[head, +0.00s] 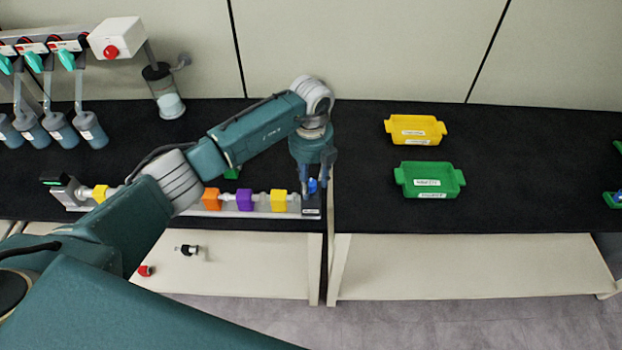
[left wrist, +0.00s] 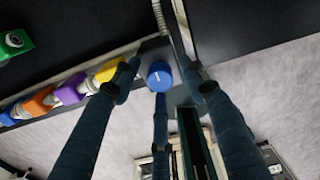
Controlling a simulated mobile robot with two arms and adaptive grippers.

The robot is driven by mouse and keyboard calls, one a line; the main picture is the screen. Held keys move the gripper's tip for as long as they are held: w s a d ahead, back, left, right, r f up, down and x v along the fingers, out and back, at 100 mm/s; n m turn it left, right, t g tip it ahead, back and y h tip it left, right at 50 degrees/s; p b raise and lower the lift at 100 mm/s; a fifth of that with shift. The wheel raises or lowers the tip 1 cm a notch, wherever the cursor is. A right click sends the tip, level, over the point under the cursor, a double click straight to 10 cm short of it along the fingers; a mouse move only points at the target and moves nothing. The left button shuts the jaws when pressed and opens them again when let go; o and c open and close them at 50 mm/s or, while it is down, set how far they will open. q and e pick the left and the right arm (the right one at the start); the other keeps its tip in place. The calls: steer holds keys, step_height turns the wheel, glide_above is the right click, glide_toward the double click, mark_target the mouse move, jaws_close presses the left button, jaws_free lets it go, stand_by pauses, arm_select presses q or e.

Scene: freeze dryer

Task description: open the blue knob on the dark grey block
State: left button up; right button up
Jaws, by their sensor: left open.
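The blue knob (head: 312,186) sits at the right end of the manifold, on the dark grey block (head: 311,210). My left gripper (head: 316,176) points down over the knob from above. In the left wrist view the blue knob (left wrist: 160,76) has a white mark on its top and lies between the spread fingers of my open left gripper (left wrist: 161,82). I cannot tell whether a finger touches it. In the head view the fingers partly cover the knob. My right gripper is not in view.
Yellow (head: 279,200), purple (head: 244,199) and orange (head: 211,199) blocks line the manifold left of the dark grey block. A yellow tray (head: 415,130) and a green tray (head: 429,180) stand on the right table. Flasks hang at upper left. The black tabletop between is clear.

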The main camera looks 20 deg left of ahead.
arm_select(q)
steer(key=shift+c, duration=0.5)
jaws_close()
steer(key=shift+w+f+m+b, duration=0.1)
steer(key=shift+m+b, duration=0.7)
steer(key=shift+b, duration=0.3)
steer(key=m+b, duration=0.9)
steer(key=b, duration=0.2)
steer(key=shift+m, duration=0.4)
steer(key=m+b, duration=0.2)
steer(key=m, duration=0.1)
steer(key=shift+b, duration=0.3)
steer(key=m+b, duration=0.1)
steer(key=m, duration=0.1)
steer(key=shift+m, duration=0.4)
steer(key=shift+m+b, duration=0.3)
steer(key=shift+b, duration=0.15)
steer(key=shift+r, duration=0.2)
